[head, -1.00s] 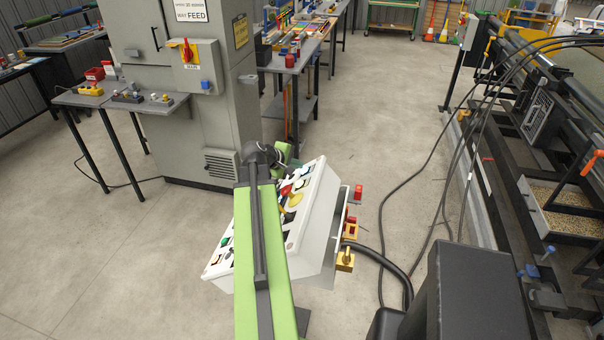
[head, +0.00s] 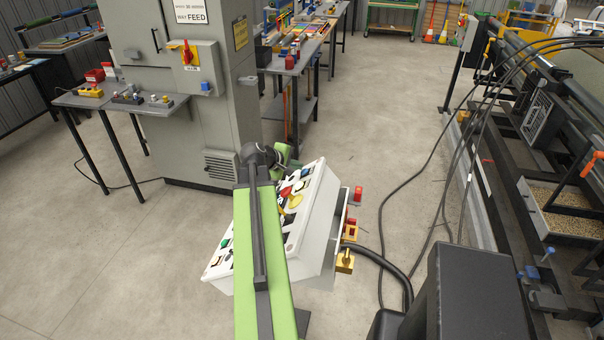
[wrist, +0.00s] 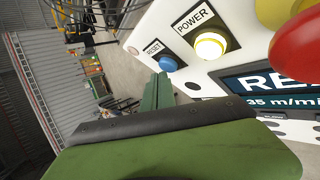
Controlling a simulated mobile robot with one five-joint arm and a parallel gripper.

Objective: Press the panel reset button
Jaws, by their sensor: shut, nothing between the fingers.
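The white control panel (head: 318,225) stands tilted in front of me, partly hidden by my green arm. In the wrist view, the blue reset button (wrist: 168,63) sits near the panel's edge under a RESET label (wrist: 153,48). My gripper (wrist: 159,80) is shut and empty. Its green fingertips appear just below and left of the blue button, very close to it. I cannot tell whether they touch it.
Beside the reset button is a lit POWER button (wrist: 210,46). A big red button (wrist: 298,45) and a dark display (wrist: 270,88) lie further right. A grey cabinet (head: 190,120) stands behind the panel. Black cables (head: 425,185) run over the floor at right.

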